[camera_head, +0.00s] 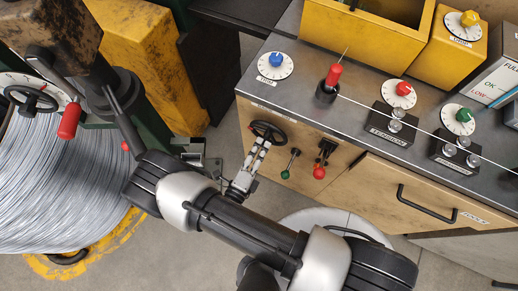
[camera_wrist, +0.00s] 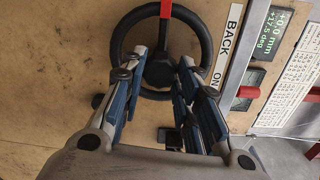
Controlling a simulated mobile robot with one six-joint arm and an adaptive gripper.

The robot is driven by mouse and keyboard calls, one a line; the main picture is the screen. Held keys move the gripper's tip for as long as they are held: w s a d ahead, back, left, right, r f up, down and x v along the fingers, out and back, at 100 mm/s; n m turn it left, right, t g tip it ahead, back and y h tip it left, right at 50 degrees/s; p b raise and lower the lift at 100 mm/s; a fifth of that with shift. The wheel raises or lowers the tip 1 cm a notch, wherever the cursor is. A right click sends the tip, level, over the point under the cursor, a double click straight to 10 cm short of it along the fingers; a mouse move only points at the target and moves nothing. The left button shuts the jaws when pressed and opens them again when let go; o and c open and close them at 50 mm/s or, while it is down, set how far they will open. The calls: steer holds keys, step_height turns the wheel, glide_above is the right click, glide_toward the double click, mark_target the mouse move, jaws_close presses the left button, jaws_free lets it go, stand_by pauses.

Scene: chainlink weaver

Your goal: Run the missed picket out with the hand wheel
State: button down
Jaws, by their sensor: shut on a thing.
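The black hand wheel (camera_head: 267,130) is on the wooden front of the bench at its left end. In the wrist view the hand wheel (camera_wrist: 205,45) fills the top middle, with a red mark (camera_wrist: 166,9) at the top of its rim. My gripper (camera_head: 259,147) is at the wheel's lower side. In the wrist view my gripper (camera_wrist: 160,68) has its two fingers on either side of the wheel's hub, shut on the wheel. Part of the lower rim is hidden behind the fingers. I cannot make out the missed picket.
A display (camera_wrist: 278,22) reads +0.0 mm and +17.5 deg, right of a "BACK / ON" label (camera_wrist: 226,48). Green (camera_head: 290,163) and red (camera_head: 319,172) knobs project right of the wheel. A wire coil (camera_head: 65,185) stands at left. A drawer handle (camera_head: 425,205) projects at right.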

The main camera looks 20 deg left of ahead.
steer(key=shift+n, duration=0.5)
steer(key=c, duration=1.2)
jaws_free()
steer(key=s, duration=0.8)
steer(key=s+a, duration=0.1)
steer(key=s, duration=0.3)
steer(key=shift+r, duration=0.2)
steer(key=shift+s, duration=0.1)
